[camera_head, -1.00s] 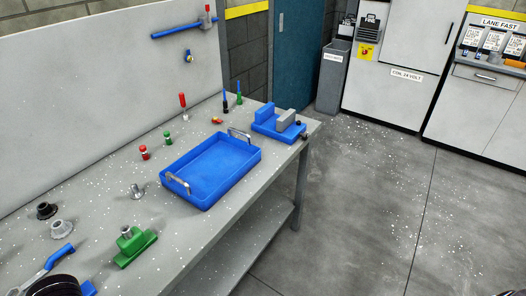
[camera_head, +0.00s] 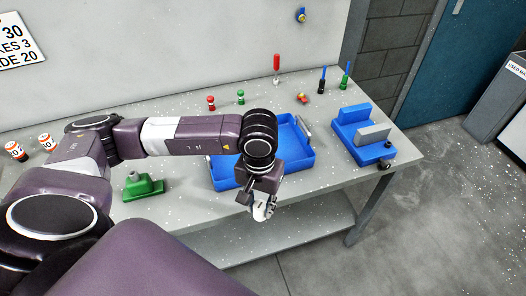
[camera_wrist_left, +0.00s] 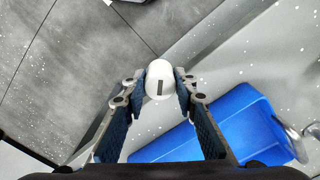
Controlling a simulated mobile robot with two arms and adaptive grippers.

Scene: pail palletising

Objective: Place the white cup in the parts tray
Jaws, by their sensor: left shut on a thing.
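The white cup (camera_wrist_left: 160,79) shows between the fingertips of my left gripper (camera_wrist_left: 158,84) in the wrist view, with a dark mark on its side. In the head view my left gripper (camera_head: 263,210) points down near the table's front edge, just in front of the blue parts tray (camera_head: 298,160). My left arm hides the middle of the tray. The tray also shows in the wrist view (camera_wrist_left: 245,122), beside the gripper, not under the cup. My right gripper is not in view.
A blue vise-like fixture (camera_head: 362,133) stands right of the tray. A green block (camera_head: 143,187) sits to the left. Red and green small parts (camera_head: 240,97) and a red-handled tool (camera_head: 276,68) stand behind. Open floor (camera_head: 440,200) lies to the right.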

